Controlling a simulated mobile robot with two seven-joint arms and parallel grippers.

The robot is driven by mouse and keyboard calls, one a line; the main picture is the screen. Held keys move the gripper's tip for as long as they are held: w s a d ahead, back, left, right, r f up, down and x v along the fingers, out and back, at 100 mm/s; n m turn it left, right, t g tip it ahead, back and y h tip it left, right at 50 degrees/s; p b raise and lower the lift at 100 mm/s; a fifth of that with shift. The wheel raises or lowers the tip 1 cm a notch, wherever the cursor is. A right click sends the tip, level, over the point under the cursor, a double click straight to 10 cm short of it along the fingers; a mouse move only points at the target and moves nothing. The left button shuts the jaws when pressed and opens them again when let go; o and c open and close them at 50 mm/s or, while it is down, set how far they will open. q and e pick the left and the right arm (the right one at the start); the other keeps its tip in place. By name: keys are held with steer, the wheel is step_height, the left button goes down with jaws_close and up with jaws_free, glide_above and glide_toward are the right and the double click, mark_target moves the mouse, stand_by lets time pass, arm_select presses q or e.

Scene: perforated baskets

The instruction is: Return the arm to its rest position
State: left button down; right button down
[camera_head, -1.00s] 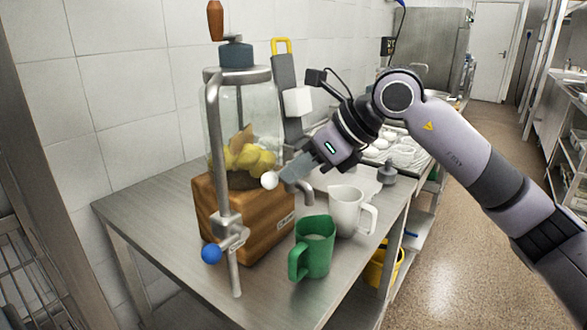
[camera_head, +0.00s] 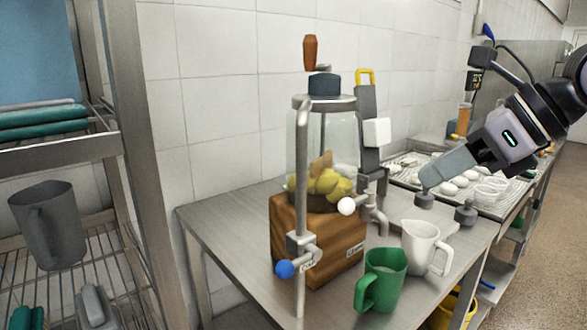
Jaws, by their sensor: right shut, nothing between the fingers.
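My right gripper (camera_head: 432,180) comes in from the right in the head view. Its fingers are shut with nothing between them. It hangs in the air above the right part of the steel table (camera_head: 225,225), to the right of the juicer-like machine (camera_head: 325,150) and above the white jug (camera_head: 420,245). My left gripper is not in view.
A green mug (camera_head: 384,278) stands at the table's front edge. A tray with several white egg-like items (camera_head: 462,182) lies behind. A wire shelf rack (camera_head: 60,157) with a grey jug (camera_head: 47,225) stands at the left. The table's left part is clear.

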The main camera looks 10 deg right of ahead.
steer(key=s+a+r+m+y, duration=0.1)
steer(key=s+a+m+y, duration=0.25)
steer(key=a+y, duration=1.15)
steer(key=w+d+f+m+t+h, duration=0.4)
steer(key=m+t+h, duration=0.4)
steer(key=m, duration=0.5)
steer(key=w+d+f+m+t+h, duration=0.2)
steer(key=d+f+m+t+h, duration=0.4)
steer(key=m, duration=0.7)
steer(key=s+d+f+m+g+h, duration=0.2)
steer(key=d+f+m+g+h, duration=0.15)
steer(key=f+m+h, duration=0.75)
steer(key=s+f+m+g+y, duration=0.3)
steer(key=s+f+g, duration=1.1)
steer(key=s+f, duration=0.8)
steer(key=w+a+f+t+y+p, duration=0.2)
steer(key=w+a+f+t+p, duration=0.1)
steer(key=w+f+t+p, duration=0.1)
steer(key=shift+w+a+f+n+t, duration=0.5)
steer(key=shift+w+t, duration=0.6)
steer(key=shift+t, duration=0.55)
